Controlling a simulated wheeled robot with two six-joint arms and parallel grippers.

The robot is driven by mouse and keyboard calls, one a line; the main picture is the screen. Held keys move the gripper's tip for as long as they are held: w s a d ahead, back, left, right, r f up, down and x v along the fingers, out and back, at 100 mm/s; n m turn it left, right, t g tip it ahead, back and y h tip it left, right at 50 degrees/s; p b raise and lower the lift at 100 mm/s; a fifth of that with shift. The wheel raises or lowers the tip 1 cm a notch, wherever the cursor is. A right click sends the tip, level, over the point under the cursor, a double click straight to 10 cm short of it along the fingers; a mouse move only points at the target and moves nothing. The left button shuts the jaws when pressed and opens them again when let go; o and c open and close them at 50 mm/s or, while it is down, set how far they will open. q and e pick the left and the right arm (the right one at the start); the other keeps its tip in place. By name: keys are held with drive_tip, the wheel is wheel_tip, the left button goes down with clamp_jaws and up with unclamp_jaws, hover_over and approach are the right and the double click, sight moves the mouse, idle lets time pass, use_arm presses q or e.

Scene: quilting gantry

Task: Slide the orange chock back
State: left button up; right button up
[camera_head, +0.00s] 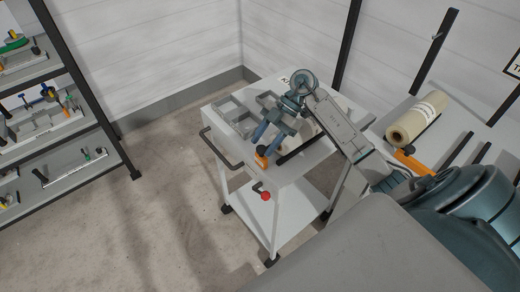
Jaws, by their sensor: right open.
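An orange chock (411,161) lies on the pale surface at the right, against the near end of a tan roll (416,118). My arm partly hides its lower side. My right gripper (260,140) is over the white cart, well to the left of the chock. Its blue-grey fingers are open and point down and left. A small orange object (262,154) is at the lower fingertip; I cannot tell whether they touch. My left gripper is not in view.
The white cart (291,192) carries grey trays (236,117) and has a dark handle and a red knob (266,196). Dark bars cross the surface right of the roll. A loaded shelf rack (62,159) stands at the left. The floor between is clear.

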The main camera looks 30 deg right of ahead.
drive_tip(key=b+v, duration=0.1)
drive_tip(key=v, duration=0.6)
drive_tip(key=shift+d+r+b, duration=0.2)
drive_tip(key=shift+r+b, duration=0.05)
drive_tip(key=shift+b, duration=0.15)
